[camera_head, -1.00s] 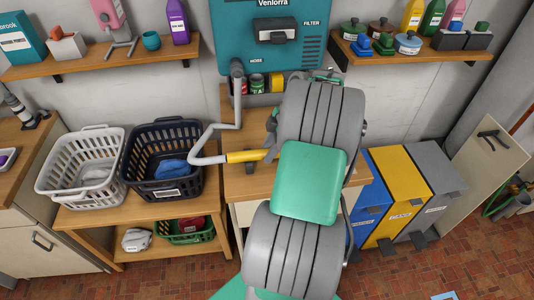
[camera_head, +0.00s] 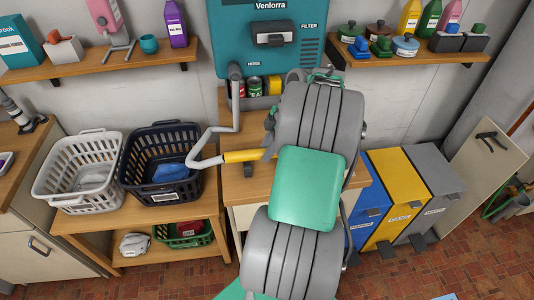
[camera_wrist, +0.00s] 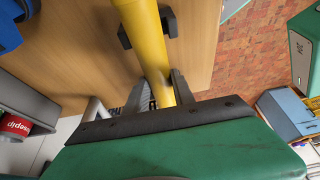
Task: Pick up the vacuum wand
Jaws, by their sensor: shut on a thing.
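The vacuum wand (camera_head: 241,156) has a yellow grip section and a grey bent tube running up to a teal wall unit (camera_head: 266,45). It lies across the wooden counter, its yellow part level with a small dark holder (camera_head: 248,171). In the wrist view the yellow wand (camera_wrist: 148,38) passes between the two black holder prongs (camera_wrist: 170,22) and down between my fingers. My gripper (camera_wrist: 157,92) is shut on the yellow wand, one finger on each side. In the head view my arm hides most of the gripper and the wand's right end.
A dark basket (camera_head: 190,130) with a blue cloth and a white basket (camera_head: 48,180) stand left of the wand. Blue, yellow and grey bins (camera_head: 398,185) stand right. Cans sit in a niche behind the counter. Shelves with bottles flank the wall unit.

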